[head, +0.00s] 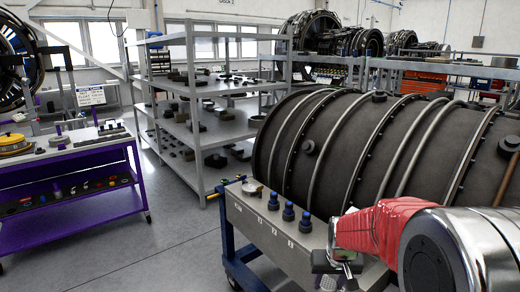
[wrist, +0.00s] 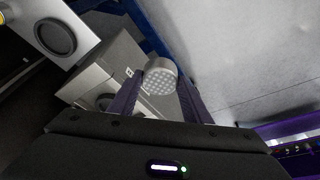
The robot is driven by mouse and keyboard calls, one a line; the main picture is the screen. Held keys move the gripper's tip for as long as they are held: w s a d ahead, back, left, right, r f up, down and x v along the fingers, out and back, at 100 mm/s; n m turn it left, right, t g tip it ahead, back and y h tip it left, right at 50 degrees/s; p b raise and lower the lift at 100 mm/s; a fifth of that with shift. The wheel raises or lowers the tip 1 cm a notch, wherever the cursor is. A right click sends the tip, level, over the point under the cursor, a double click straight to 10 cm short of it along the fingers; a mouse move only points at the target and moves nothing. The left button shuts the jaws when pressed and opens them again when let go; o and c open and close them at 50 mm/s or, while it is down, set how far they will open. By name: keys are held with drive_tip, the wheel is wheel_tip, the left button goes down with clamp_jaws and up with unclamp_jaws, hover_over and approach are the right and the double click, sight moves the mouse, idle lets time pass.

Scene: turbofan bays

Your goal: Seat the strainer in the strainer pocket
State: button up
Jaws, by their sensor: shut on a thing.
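My gripper (wrist: 160,82) shows in the wrist view with its two dark purple fingers shut on the strainer. The strainer (wrist: 160,77) is a pale, short round piece with a perforated face toward the camera. It is held between the fingertips, over the edge of a grey block. A round dark opening (wrist: 105,102) in a grey block is left of the strainer, partly covered by the left finger; I cannot tell whether it is the strainer pocket.
A grey block (head: 255,222) with several blue-topped fittings (head: 288,211) stands on a blue cart beside the large dark engine (head: 350,150). A purple bench (head: 85,205) is at the left, and metal shelves (head: 205,130) with parts stand behind. The floor between them is clear.

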drive_tip(key=shift+n, duration=0.4)
drive_tip(key=a, duration=0.1)
drive_tip(key=a+f, duration=0.1)
drive_tip(key=a, duration=0.1)
drive_tip(key=w+a, duration=0.1)
drive_tip(key=shift+a+f, duration=0.2)
drive_tip(key=shift+a, duration=0.05)
drive_tip(key=s+f, duration=0.3)
drive_tip(key=f, duration=1.1)
drive_tip(key=shift+s+f, duration=0.15)
drive_tip(key=shift+s, duration=0.25)
drive_tip(key=shift+s, duration=0.1)
